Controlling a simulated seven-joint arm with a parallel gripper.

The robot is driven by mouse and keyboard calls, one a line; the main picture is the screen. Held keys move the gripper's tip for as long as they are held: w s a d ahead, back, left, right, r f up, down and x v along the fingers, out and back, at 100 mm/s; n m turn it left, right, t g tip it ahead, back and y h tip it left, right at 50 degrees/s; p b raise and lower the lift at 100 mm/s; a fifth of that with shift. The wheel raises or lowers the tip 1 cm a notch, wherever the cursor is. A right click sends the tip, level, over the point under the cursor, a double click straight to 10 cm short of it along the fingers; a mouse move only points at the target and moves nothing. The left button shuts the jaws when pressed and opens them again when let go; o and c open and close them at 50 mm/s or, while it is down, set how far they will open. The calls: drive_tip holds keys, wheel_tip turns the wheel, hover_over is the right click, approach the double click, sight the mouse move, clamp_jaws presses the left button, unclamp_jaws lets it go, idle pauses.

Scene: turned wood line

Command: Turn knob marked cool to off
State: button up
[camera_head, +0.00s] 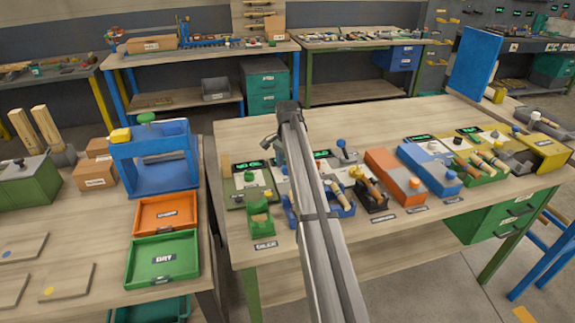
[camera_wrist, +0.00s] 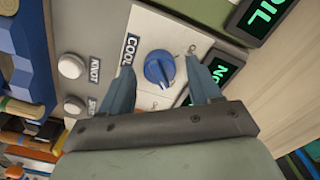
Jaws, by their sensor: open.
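The blue round knob (camera_wrist: 158,69) sits on a pale panel (camera_wrist: 178,33) in the wrist view, beside a label reading COOL (camera_wrist: 130,49). A small round mark shows on the panel to its upper right, and a small mark below it. A pale line shows on the knob, but I cannot tell clearly which mark it points at. My gripper (camera_wrist: 161,66) is open, with one finger on either side of the knob and a gap on both sides. In the head view my arm covers part of the bench, and I cannot make out this knob there.
Two white buttons, one (camera_wrist: 71,66) by a KNOT label, sit left of the knob. Lit green displays (camera_wrist: 262,14) stand to the right. In the head view, an orange box (camera_head: 393,174), a blue box (camera_head: 428,170) and tool trays crowd the bench.

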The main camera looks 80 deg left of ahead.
drive_tip(key=c, duration=1)
drive_tip(key=shift+c, duration=0.2)
drive_tip(key=shift+n, duration=0.3)
drive_tip(key=n, duration=0.9)
drive_tip(key=shift+a, duration=0.1)
drive_tip(key=n, duration=0.4)
drive_tip(key=shift+s, duration=0.1)
drive_tip(key=shift+n, duration=2.1)
